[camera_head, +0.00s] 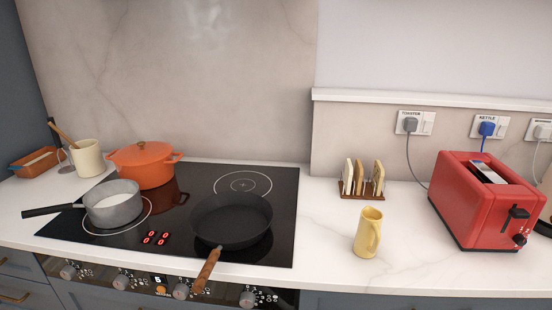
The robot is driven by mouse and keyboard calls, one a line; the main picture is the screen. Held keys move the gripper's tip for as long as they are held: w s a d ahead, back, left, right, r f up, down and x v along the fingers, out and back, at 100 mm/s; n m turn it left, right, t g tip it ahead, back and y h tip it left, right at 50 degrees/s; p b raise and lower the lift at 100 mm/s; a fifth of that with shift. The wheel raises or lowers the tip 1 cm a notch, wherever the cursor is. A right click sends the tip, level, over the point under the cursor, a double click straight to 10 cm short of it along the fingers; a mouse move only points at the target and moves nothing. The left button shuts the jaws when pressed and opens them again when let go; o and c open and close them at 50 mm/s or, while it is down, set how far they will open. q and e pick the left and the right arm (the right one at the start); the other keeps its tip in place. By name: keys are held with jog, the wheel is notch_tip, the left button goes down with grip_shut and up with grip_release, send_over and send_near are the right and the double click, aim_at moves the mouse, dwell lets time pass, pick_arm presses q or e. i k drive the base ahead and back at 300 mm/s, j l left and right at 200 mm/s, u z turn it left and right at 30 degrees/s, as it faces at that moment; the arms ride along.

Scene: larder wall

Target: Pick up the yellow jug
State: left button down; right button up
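The yellow jug (366,233) stands upright on the white worktop in the head view, right of the hob and near the front edge. Its handle faces right. Nothing touches it. Neither of my grippers shows in this view.
A toast rack (361,192) with toast stands behind the jug, and a red toaster (478,209) is to its right. The black hob (270,256) at left carries a frying pan (232,221), a grey saucepan (113,207) and an orange pot (144,165). Worktop around the jug is clear.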

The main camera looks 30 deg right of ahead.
aim_at(368, 236)
jog(key=z, duration=1.65)
